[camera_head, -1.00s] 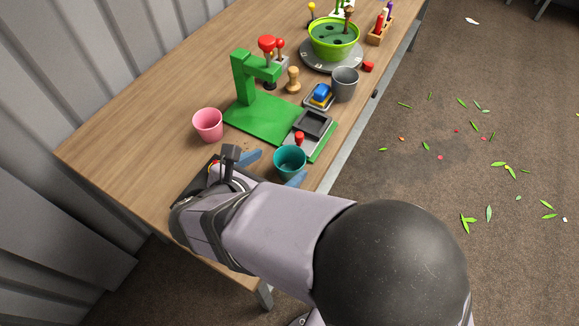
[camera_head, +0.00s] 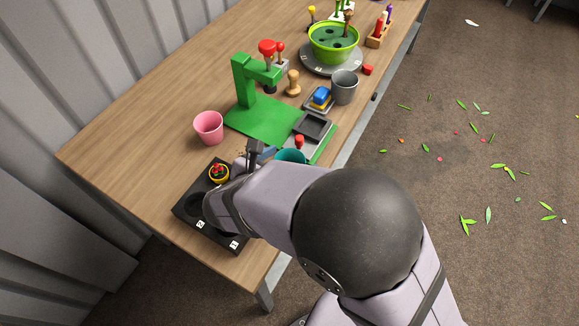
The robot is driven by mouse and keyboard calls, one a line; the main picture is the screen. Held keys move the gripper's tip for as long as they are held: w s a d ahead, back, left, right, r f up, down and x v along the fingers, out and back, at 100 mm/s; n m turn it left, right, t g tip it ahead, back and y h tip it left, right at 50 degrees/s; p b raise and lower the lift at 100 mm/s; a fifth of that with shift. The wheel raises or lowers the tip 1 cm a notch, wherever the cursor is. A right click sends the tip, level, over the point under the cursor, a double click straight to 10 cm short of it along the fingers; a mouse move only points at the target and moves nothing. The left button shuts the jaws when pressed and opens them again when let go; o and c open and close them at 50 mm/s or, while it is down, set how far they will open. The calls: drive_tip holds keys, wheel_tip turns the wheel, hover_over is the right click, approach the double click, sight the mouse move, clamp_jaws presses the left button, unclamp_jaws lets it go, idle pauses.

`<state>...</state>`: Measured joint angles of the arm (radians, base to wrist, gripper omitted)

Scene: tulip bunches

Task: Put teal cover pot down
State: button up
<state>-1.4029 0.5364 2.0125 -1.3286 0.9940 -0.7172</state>
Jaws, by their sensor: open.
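The teal cover pot (camera_head: 290,155) stands upright by the front end of the green press base, close to the table's right edge. My arm hides its lower part, so I cannot see its foot. My gripper (camera_head: 262,152) is open, just left of the pot. One blue finger shows beside the pot; the other is hidden. I cannot tell whether a finger touches the pot.
A pink pot (camera_head: 209,127) stands to the left, a grey pot (camera_head: 344,86) farther back. The green press (camera_head: 246,80) rises behind. A black tray (camera_head: 193,222) with a small red-flowered plant (camera_head: 219,173) lies in front. Table at far left is clear.

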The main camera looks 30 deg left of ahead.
drive_tip(key=shift+w+f, duration=0.15)
drive_tip(key=shift+w, duration=0.05)
drive_tip(key=c, duration=1.3)
drive_tip(key=shift+r, duration=0.2)
wheel_tip(320, 180, up, 10)
